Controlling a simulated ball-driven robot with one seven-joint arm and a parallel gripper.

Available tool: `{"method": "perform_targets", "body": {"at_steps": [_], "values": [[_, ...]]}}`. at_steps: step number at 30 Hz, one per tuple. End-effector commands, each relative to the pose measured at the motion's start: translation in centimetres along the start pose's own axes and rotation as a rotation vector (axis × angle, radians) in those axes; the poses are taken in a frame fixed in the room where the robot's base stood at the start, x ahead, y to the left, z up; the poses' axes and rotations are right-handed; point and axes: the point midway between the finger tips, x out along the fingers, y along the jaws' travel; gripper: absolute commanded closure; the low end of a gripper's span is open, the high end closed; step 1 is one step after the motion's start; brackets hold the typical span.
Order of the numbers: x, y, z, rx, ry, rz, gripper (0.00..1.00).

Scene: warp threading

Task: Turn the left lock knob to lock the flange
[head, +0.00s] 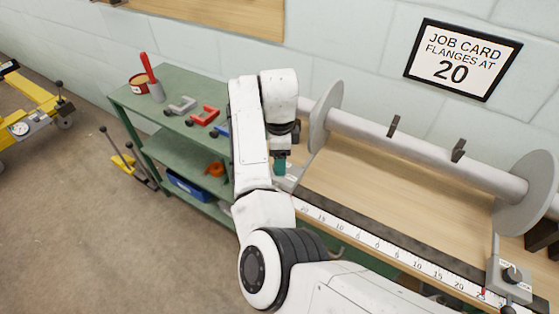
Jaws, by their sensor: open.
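My gripper (280,166) points down at the left end of the bench, over a grey block (290,182) below the left flange (322,112). Its teal fingers show only in part beside my arm, and they are open. The left lock knob is not visible; my arm and gripper cover that spot. I cannot tell whether the fingers are around the knob or touching it. The left flange is a grey disc upright on the horizontal beam (420,148).
The right flange (525,190) stands above a grey block with a black knob (511,274). A ruler (390,248) runs along the wooden bench's front.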

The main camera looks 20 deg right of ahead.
Motion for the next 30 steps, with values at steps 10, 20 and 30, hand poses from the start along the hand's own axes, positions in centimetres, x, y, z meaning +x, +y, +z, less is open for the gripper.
{"method": "perform_targets", "body": {"at_steps": [10, 20, 30], "values": [[-6.6, -0.1, 0.0, 0.001, -0.001, -0.004, 0.38], [-8.9, 0.0, -0.1, 0.002, 0.001, 0.000, 0.38], [-8.9, 0.0, 0.0, 0.001, 0.001, -0.001, 0.38]]}}
